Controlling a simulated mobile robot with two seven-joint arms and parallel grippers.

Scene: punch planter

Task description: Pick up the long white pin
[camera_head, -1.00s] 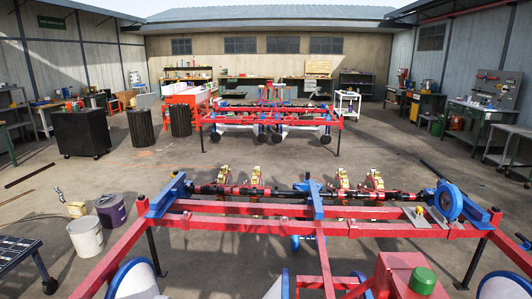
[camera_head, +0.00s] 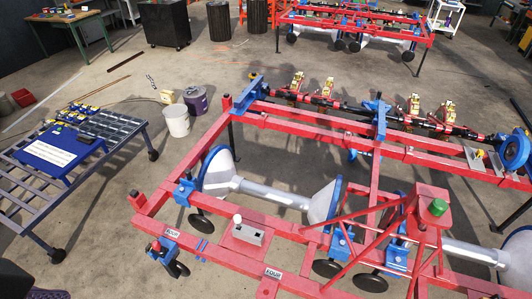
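I cannot clearly pick out a long white pin in the head view. A small white rounded knob (camera_head: 238,219) stands up from a grey block (camera_head: 247,234) on the near red beam of the planter (camera_head: 285,117). It could be the end of a pin, but its length is not visible. Neither of my grippers shows in the head view.
A white bucket (camera_head: 177,122) and a purple bucket (camera_head: 196,99) stand between cart and planter.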

